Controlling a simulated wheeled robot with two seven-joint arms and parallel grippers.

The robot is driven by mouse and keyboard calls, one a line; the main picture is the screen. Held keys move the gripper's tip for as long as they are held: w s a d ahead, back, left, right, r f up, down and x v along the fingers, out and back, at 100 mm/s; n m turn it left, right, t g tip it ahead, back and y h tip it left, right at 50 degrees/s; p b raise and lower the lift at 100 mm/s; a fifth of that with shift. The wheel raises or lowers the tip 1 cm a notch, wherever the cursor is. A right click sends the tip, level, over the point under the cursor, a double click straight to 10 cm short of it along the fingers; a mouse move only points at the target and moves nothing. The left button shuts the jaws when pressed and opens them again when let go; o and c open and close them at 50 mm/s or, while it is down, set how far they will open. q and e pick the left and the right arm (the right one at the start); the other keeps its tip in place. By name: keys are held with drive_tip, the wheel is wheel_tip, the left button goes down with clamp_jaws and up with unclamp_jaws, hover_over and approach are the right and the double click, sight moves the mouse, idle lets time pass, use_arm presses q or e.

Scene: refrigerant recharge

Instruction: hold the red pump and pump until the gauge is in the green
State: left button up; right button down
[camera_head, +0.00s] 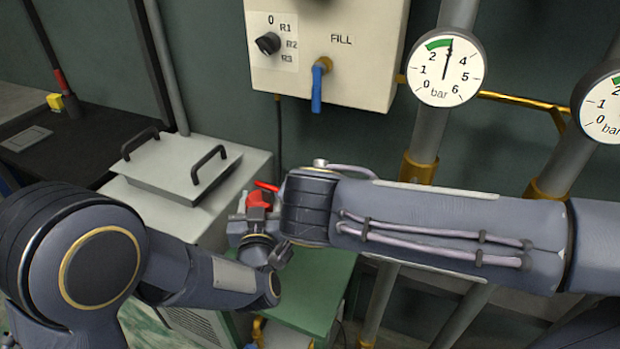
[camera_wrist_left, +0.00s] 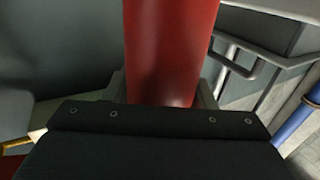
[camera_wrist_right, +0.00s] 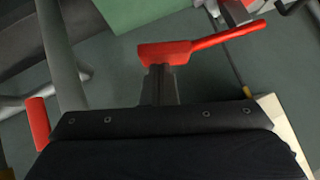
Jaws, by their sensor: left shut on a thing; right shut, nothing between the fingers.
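The red pump (camera_head: 258,199) is upright in the middle of the head view, with its thin red lever (camera_head: 267,186) at the top. My left gripper (camera_head: 248,222) is shut on the pump; its red cylinder (camera_wrist_left: 170,50) fills the gap in the left wrist view. My right gripper (camera_wrist_right: 160,88) is shut and empty. Its fingertips are at the red lever (camera_wrist_right: 200,45) in the right wrist view; I cannot tell whether they touch. My right arm hides them in the head view. The gauge (camera_head: 447,68) has its needle near 3, at the right end of the green band.
A second gauge (camera_head: 602,108) is cut off at the right edge. A panel (camera_head: 350,70) with a knob (camera_head: 268,43) and blue FILL valve (camera_head: 317,88) is behind. A grey lidded box (camera_head: 180,165) is left of the pump, and a green surface (camera_head: 315,295) is below it.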

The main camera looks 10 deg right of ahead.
drive_tip(key=shift+s+d+f, duration=0.1)
drive_tip(key=shift+f, duration=0.55)
drive_tip(key=shift+r, duration=0.95)
drive_tip(key=shift+r, duration=0.3)
drive_tip(key=w+r+v, duration=0.1)
drive_tip(key=v, duration=1.1)
drive_tip(key=shift+d+r, duration=0.35)
drive_tip(key=shift+r, duration=0.1)
drive_tip(key=shift+w, duration=0.1)
